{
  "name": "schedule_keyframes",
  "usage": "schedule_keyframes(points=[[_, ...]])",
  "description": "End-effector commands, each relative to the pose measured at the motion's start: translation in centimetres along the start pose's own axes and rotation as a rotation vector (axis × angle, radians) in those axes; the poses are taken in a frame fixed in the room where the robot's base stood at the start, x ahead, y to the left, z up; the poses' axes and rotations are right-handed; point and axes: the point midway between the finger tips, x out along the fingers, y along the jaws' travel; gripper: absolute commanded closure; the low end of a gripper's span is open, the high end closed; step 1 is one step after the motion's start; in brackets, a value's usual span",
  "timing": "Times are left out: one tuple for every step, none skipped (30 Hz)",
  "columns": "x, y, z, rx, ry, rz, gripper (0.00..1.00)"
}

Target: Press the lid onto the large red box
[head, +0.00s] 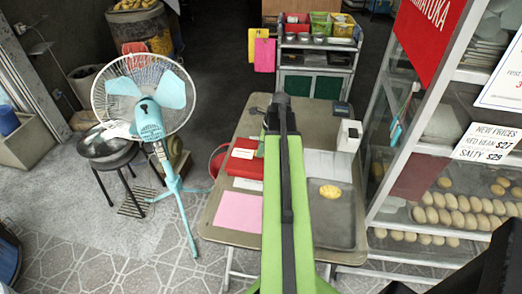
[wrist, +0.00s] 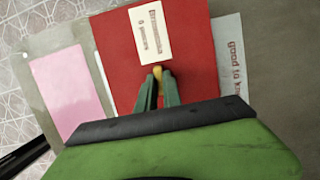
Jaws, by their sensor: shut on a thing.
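A flat red surface with a white printed label (wrist: 151,33) fills the middle of the wrist view; it looks like the lid (wrist: 188,60). My gripper (wrist: 158,82) is over it, with its two dark green fingers shut on a small yellow-orange knob (wrist: 157,71). A paler line runs along the lid's left edge. In the head view a red box (head: 240,163) lies on the table, left of my green arm, which hides part of the table. I cannot tell whether the lid is seated on the box or held above it.
A pink sheet (head: 239,212) lies on the table (head: 215,226). A metal tray (head: 341,235) with a yellow bun (head: 330,191) is right of my arm. A glass display rack (head: 460,175) stands at the right, and a fan (head: 148,120) at the left.

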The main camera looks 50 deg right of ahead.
Motion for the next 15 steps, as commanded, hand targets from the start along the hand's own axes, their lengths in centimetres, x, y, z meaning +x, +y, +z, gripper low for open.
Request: schedule_keyframes(points=[[0.06, 0.0, 0.0, 0.0, 0.0, 0.0, 1.0], [0.11, 0.0, -0.02, 0.0, 0.0, 0.0, 1.0], [0.18, 0.0, -0.03, 0.0, 0.0, 0.0, 1.0], [0.25, 0.01, -0.05, 0.0, 0.0, 0.0, 1.0], [0.33, 0.01, -0.07, 0.0, 0.0, 0.0, 1.0], [0.43, 0.01, -0.09, 0.0, 0.0, 0.0, 1.0], [0.51, 0.01, -0.11, 0.0, 0.0, 0.0, 1.0], [0.58, 0.01, -0.13, 0.0, 0.0, 0.0, 1.0], [0.67, 0.01, -0.15, 0.0, 0.0, 0.0, 1.0], [0.74, 0.01, -0.17, 0.0, 0.0, 0.0, 1.0], [0.79, 0.02, -0.18, -0.001, 0.0, 0.0, 1.0], [0.83, 0.02, -0.19, -0.001, 0.0, 0.0, 1.0], [0.83, 0.02, -0.19, -0.001, 0.0, 0.0, 1.0], [0.83, 0.02, -0.19, -0.001, 0.0, 0.0, 1.0], [0.81, 0.02, -0.18, -0.001, 0.0, 0.0, 1.0]])
